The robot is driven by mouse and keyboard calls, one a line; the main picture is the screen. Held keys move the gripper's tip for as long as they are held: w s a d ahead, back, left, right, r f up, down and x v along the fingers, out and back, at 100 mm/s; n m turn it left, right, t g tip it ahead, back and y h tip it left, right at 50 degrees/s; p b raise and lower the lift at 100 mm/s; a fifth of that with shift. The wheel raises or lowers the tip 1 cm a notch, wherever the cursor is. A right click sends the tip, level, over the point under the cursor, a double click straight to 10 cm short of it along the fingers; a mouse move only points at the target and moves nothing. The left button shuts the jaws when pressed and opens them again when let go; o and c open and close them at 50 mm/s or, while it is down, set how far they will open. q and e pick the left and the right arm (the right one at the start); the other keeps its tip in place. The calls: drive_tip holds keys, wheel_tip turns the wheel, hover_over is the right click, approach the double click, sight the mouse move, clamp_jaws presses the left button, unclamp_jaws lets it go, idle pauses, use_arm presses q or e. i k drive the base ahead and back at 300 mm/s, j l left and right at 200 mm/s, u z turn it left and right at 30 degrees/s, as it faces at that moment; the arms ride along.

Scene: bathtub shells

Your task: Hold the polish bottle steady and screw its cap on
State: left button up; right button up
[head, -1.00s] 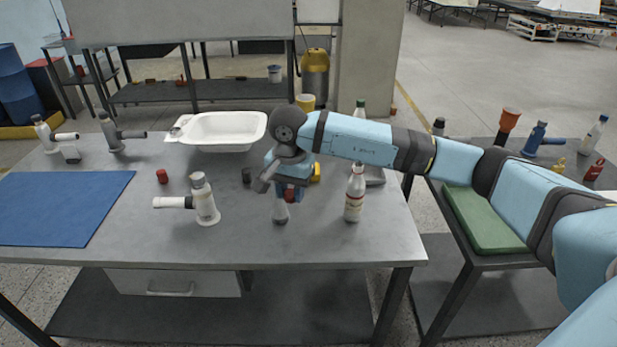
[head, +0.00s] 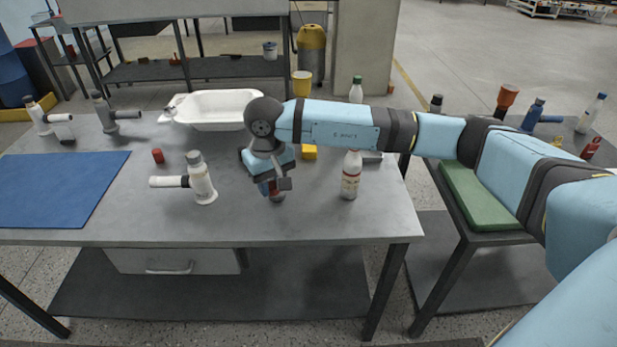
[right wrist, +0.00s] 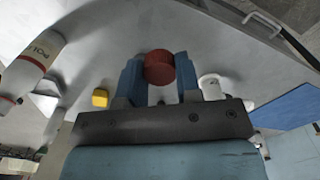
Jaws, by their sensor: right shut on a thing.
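The polish bottle (head: 351,176) is white with a red-edged label and stands upright on the table, right of my right gripper. It also shows tilted at the left edge of the right wrist view (right wrist: 32,68), with part of its lettering visible. My right gripper (head: 274,189) is shut on a ridged red cap (right wrist: 159,67), held between its two blue fingertips, low over the table. In the head view the gripper mostly covers the cap and a small pale thing under it; I cannot tell whether they touch. My left gripper is not in view.
A white fitting with a side pipe (head: 203,181) stands left of the gripper. Another red cap (head: 157,155) lies farther left, near a blue mat (head: 60,190). A white tub (head: 212,122) and a yellow block (head: 309,152) are behind. The front right of the table is clear.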

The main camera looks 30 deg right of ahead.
sight(353, 161)
drive_tip(key=i+l+z, duration=0.15)
drive_tip(key=z, duration=0.3)
drive_tip(key=i+z, duration=0.3)
drive_tip(key=z, duration=0.2)
drive_tip(key=i+l+z, duration=0.1)
drive_tip(key=i, duration=0.05)
